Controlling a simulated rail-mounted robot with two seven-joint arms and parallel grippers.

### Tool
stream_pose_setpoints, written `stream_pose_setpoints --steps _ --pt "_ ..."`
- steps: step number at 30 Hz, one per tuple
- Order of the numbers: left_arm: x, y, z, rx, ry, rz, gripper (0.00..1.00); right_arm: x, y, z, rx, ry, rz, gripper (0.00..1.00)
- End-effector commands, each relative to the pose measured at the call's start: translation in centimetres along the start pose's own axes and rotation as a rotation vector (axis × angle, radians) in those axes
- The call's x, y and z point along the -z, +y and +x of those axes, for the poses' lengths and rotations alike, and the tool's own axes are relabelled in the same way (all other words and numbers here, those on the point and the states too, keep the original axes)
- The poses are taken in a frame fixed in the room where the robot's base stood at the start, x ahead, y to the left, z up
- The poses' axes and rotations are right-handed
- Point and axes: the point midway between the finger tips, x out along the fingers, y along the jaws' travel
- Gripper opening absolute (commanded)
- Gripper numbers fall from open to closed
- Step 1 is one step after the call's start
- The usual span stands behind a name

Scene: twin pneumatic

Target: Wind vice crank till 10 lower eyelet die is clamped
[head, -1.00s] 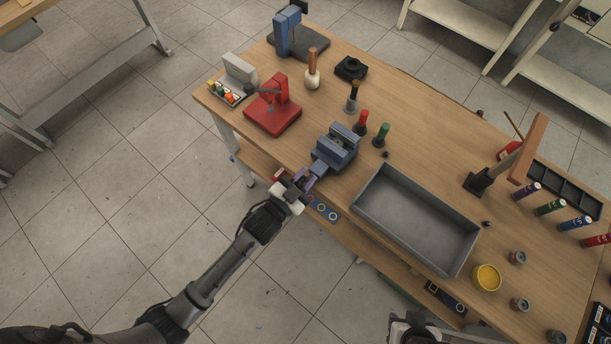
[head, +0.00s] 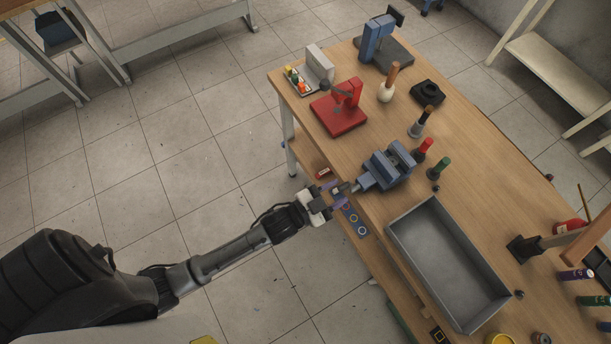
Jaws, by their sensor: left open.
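The blue vice (head: 387,168) stands at the near edge of the wooden bench, its screw end pointing out over the edge toward my left gripper. My left gripper (head: 337,190) is open, with its purple-tipped fingers either side of the crank end (head: 345,188). I cannot tell whether the fingers touch the crank. The eyelet die cannot be made out; whether anything sits between the vice jaws is too small to tell. My right gripper is not in view.
A red press (head: 340,112) stands behind the vice and a grey tray (head: 447,262) in front. Red-handled (head: 423,149) and green-handled (head: 440,167) tools stand close to the vice's right. A lower shelf (head: 311,160) lies under the bench edge. Floor around my left arm is clear.

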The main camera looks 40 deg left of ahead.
Motion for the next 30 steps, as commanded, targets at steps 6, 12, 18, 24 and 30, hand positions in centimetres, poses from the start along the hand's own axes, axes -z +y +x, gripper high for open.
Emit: stream_pose_setpoints --steps 6,12,18,24,30 --pt "0.0 0.0 -4.5 -0.001 -0.003 0.001 0.43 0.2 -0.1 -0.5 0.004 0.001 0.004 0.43" --pt "-0.1 0.0 -7.5 -0.001 -0.005 0.002 0.43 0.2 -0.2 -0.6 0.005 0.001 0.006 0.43" --pt "-0.1 -0.1 -9.0 0.0 -0.003 0.002 0.43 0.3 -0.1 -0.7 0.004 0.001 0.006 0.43" --pt "-0.1 -0.1 -9.3 0.001 -0.003 0.002 0.43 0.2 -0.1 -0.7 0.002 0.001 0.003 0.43" --pt "-0.1 -0.1 -9.3 0.0 -0.003 0.002 0.43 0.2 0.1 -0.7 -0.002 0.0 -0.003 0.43"
